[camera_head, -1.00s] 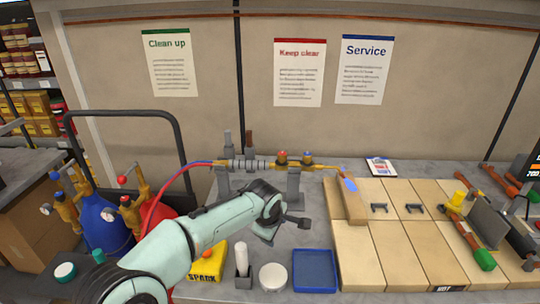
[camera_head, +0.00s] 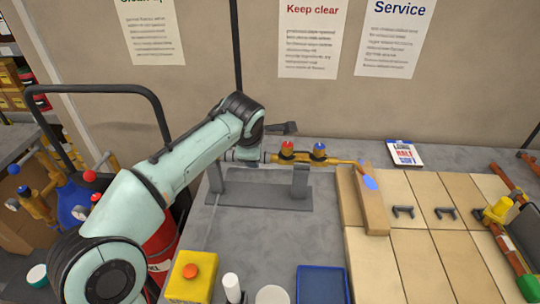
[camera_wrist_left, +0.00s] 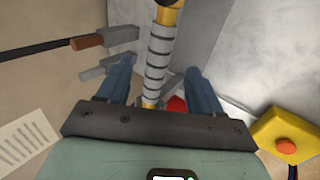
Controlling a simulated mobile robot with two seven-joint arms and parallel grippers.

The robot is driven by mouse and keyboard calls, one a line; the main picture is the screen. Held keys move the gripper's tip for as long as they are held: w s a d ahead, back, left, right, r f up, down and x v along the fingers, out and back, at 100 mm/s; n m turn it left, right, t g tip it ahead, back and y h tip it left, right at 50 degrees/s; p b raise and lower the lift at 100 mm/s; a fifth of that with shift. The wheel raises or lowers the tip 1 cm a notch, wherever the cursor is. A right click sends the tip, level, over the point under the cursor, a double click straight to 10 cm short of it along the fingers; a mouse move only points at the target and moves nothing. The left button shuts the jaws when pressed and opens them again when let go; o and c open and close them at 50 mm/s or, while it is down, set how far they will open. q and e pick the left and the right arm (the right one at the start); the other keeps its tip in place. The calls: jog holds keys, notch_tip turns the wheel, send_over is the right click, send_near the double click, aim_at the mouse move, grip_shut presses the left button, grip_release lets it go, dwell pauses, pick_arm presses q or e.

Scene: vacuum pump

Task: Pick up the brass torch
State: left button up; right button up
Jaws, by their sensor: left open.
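The brass torch (camera_head: 312,158) lies level across a grey stand (camera_head: 265,199), with a red and a blue knob on its brass body and its nozzle to the right. The gripper is open, with one finger on each side of the handle. I cannot tell how deep the handle sits between them. My right gripper is not in view.
A yellow box with an orange button (camera_head: 190,277), a blue tray (camera_head: 322,285) and a white cylinder (camera_head: 232,287) stand at the front. A brown-handled tool (camera_wrist_left: 85,42) is close to my gripper. A cart frame (camera_head: 100,90) stands left.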

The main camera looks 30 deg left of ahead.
pick_arm(q)
jog(key=x, duration=1)
jog(key=shift+a+p, duration=0.25)
jog(key=shift+p, duration=0.1)
jog(key=shift+s, duration=0.1)
jog(key=c, duration=1.1)
jog(key=shift+r, duration=0.15)
jog(key=shift+c, duration=0.2)
